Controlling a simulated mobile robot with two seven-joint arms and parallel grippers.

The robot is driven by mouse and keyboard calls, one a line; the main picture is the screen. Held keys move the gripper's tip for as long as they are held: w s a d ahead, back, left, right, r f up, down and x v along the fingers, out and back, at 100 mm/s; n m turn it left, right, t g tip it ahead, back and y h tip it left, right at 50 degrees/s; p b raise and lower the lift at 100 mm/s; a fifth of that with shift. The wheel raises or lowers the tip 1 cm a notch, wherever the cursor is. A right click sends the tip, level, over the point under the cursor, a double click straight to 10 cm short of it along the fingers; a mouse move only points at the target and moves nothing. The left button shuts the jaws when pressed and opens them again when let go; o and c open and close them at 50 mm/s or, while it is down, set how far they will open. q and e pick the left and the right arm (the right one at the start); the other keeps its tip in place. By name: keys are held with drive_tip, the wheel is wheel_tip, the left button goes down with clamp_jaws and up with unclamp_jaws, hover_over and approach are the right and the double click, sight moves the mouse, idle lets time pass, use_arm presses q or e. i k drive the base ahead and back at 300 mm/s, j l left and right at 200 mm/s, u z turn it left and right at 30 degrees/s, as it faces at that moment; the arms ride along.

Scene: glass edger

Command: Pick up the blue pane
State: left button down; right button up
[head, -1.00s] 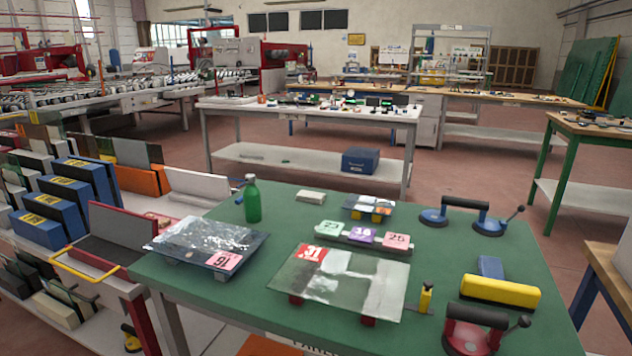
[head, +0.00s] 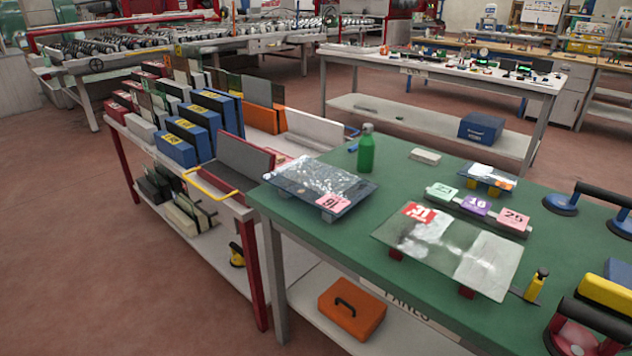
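A blue-tinted pane (head: 312,182) with a pink number label (head: 333,202) lies on small blocks at the left end of the green table (head: 400,160). Its top is covered with whitish glare or smears. A smaller bluish pane (head: 478,172) rests on yellow supports near the back of the table. A clear pane (head: 440,250) with a red label (head: 419,212) lies on red blocks in the middle of the table. Neither of my grippers is in view.
A green bottle (head: 366,150) stands just behind the blue-tinted pane. Number tags (head: 475,205) stand behind the clear pane. Suction lifters (head: 600,207) and a yellow-handled tool (head: 535,286) are at the right. A rack of blue blocks (head: 190,135) stands left of the table.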

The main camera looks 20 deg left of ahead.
sight(330, 188)
drive_tip(key=i+j+z, duration=0.1)
drive_tip(key=j, duration=0.35)
drive_tip(key=i+j+z, duration=0.1)
drive_tip(key=j, duration=0.35)
drive_tip(key=i+j+z, duration=0.1)
drive_tip(key=i+j, duration=0.15)
drive_tip(key=j, duration=0.25)
drive_tip(key=i+j+z, duration=0.1)
drive_tip(key=j, duration=0.35)
